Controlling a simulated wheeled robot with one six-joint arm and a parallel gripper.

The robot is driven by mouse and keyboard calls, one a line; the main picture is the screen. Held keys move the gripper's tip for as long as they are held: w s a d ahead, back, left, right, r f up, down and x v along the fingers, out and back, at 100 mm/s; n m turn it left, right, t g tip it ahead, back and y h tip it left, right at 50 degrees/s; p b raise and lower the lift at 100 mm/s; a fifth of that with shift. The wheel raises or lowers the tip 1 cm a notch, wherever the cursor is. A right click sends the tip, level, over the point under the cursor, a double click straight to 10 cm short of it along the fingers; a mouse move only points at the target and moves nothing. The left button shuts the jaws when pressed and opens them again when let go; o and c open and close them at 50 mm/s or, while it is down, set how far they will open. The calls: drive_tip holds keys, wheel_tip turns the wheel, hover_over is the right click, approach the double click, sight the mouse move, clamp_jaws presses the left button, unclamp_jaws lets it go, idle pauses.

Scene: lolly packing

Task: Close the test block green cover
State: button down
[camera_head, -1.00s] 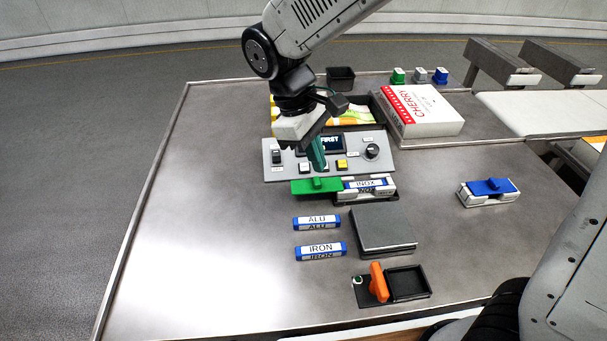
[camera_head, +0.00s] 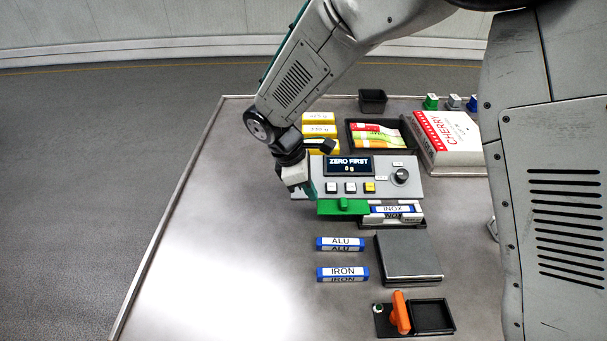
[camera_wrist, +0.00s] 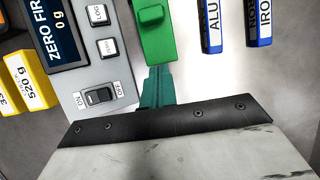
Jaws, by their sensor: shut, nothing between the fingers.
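The green cover (camera_head: 330,208) with its raised knob sits beside the left end of the test block holder (camera_head: 396,220), in front of the control panel. The INOX block (camera_head: 393,209) shows uncovered in the holder. My gripper (camera_head: 311,191) is shut and empty at the left end of the cover. In the wrist view, its teal fingertips (camera_wrist: 158,76) are together just short of the cover's end (camera_wrist: 155,48). I cannot tell whether they touch it.
The panel (camera_head: 412,187) reads "ZERO FIRST" and lies close behind the gripper. ALU (camera_head: 340,243) and IRON (camera_head: 342,273) blocks lie in front. A grey plate (camera_head: 408,256) and orange handle (camera_head: 400,313) are to the right. The table's left side is clear.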

sight(336, 206)
drive_tip(key=shift+x, duration=1.1)
drive_tip(key=d, duration=0.3)
drive_tip(key=shift+d, duration=0.5)
drive_tip(key=shift+d, duration=0.1)
drive_tip(key=d, duration=1.2)
drive_tip(key=shift+d, duration=0.4)
drive_tip(key=shift+a, duration=0.1)
